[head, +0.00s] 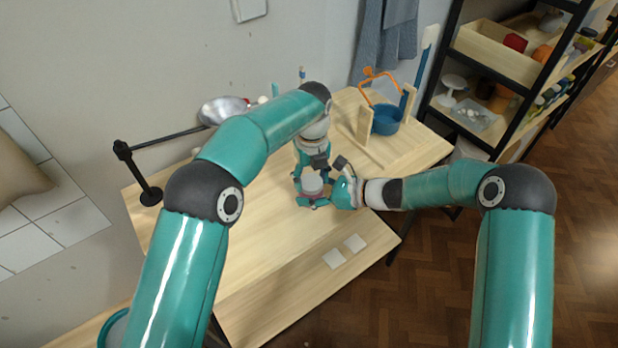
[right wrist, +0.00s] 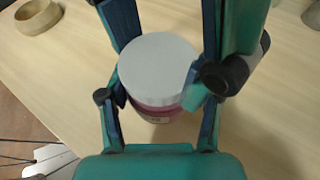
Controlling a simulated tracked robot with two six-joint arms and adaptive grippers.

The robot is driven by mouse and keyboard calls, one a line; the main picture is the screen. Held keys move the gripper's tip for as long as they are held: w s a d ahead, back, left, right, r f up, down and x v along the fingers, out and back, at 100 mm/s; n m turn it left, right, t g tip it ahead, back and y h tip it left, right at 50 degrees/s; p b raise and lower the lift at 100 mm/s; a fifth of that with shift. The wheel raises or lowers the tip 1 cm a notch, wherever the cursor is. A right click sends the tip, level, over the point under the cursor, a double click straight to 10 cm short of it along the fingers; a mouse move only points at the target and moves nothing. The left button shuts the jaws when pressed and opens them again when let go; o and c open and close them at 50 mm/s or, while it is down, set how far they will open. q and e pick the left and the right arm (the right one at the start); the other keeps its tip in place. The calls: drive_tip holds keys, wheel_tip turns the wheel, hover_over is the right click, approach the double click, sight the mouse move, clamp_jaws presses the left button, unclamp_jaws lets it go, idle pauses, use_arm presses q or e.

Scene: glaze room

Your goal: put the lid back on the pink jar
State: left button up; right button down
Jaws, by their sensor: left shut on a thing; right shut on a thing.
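The pink jar (right wrist: 155,112) stands upright on the table, with the pale grey lid (right wrist: 158,68) at its mouth. I cannot tell whether the lid is fully seated or slightly above the rim. In the head view the lid (head: 312,184) shows small between both grippers. My right gripper (right wrist: 158,98) is shut on the jar from the side. My left gripper (head: 313,178) comes down from above and is shut on the lid, its fingers on either side of it. The fingers hide parts of the jar's sides.
Two white tiles (head: 334,259) (head: 355,243) lie near the table's front edge. A blue pot (head: 385,119) with an orange handle stands in a wooden frame at the back right. A black-armed lamp (head: 222,108) stands at left. The table left of the jar is clear.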

sight(312, 181)
use_arm(q)
drive_tip(key=m, duration=0.6)
drive_tip(key=o, duration=0.8)
drive_tip(key=shift+c, duration=0.2)
drive_tip(key=shift+d+r, duration=0.15)
drive_tip(key=shift+r, duration=3.85)
use_arm(e)
drive_tip(key=shift+f, duration=0.1)
drive_tip(key=shift+c, duration=0.7)
unclamp_jaws()
